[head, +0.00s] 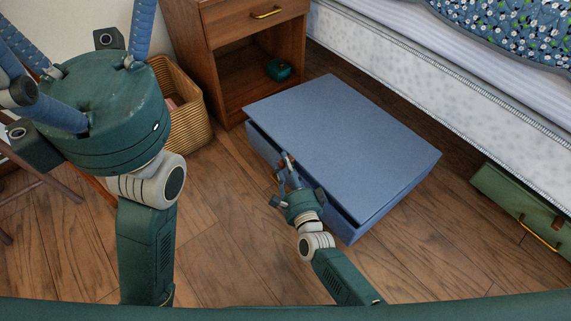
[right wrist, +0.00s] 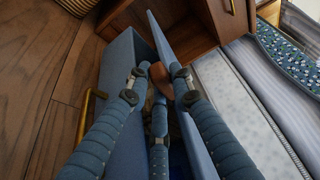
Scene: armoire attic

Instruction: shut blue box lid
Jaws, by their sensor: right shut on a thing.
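The blue box (head: 345,228) sits on the wooden floor in the head view. Its flat blue lid (head: 345,145) lies over it, with a dark gap along the front edge. My right gripper (head: 287,163) is at the front edge of the lid. In the right wrist view, my right gripper (right wrist: 160,85) is shut on the lid (right wrist: 168,40) around a brown tab (right wrist: 158,76), partly hidden by the fingers. The box body (right wrist: 122,65) shows left of the lid there. My left gripper (head: 95,75) is at the upper left, away from the box, fingers spread and empty.
A wooden nightstand (head: 222,60) with a small green box (head: 279,70) stands behind the blue box. A wicker basket (head: 190,110) is left of it. The bed (head: 400,55) is right, with a green case (head: 525,205) beneath. Floor in front is free.

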